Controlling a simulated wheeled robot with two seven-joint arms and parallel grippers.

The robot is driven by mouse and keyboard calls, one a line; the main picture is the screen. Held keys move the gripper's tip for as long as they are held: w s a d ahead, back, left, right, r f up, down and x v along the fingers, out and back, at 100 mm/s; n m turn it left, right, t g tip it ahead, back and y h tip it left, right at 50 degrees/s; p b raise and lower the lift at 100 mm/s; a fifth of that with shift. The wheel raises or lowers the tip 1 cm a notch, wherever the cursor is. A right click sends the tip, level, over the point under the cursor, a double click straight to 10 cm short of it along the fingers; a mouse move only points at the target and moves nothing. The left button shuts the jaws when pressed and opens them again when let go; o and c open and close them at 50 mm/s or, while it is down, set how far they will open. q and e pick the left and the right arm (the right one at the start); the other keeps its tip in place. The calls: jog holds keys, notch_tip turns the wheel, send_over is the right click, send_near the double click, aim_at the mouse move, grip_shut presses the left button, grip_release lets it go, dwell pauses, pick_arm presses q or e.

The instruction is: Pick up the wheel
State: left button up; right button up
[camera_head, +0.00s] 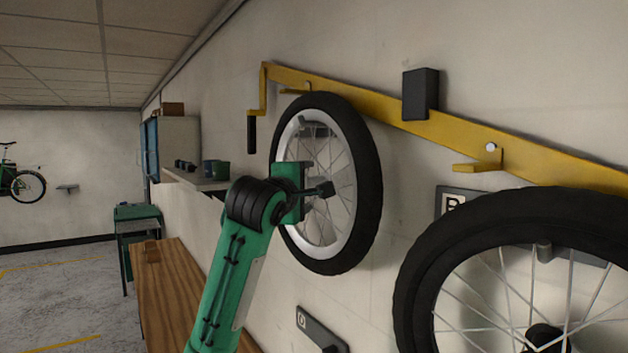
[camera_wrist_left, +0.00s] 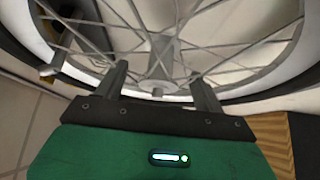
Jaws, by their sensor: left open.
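A wheel (camera_head: 371,190) with a black tyre, silver rim and thin spokes hangs upright against the wall by the yellow rail. My left gripper (camera_head: 318,189) is in front of this wheel, near its middle, and hides part of the spokes. In the left wrist view, the wheel's rim (camera_wrist_left: 240,92) and spokes fill the upper part. My left gripper also shows there (camera_wrist_left: 160,88), open, with its fingers apart on either side of the hub (camera_wrist_left: 162,60). Whether the fingers touch the wheel I cannot tell. A second, larger-looking wheel (camera_head: 418,270) is at the lower right.
The yellow rail (camera_head: 350,100) runs along the wall, with a black box (camera_head: 420,94) on it and a yellow bracket (camera_head: 480,163). A wooden bench top (camera_head: 165,290) lies left of my arm. A shelf (camera_head: 195,180) holds cups. Open floor lies farther left.

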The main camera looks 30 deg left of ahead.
aim_at(313, 184)
pick_arm(q)
jog(key=shift+w+a+r+p, duration=0.1)
jog(key=shift+w+r+p, duration=0.15)
jog(key=shift+w+p, duration=0.5)
jog(key=p+x, duration=0.2)
jog(key=shift+w+a+f, duration=0.2)
jog(key=shift+w+f, duration=0.15)
jog(key=shift+w, duration=0.15)
jog(key=shift+s, duration=0.1)
jog(key=shift+c, duration=1.4)
grip_shut()
pick_arm(e)
notch_tip(313, 184, up, 4)
jog(key=shift+r, duration=0.1)
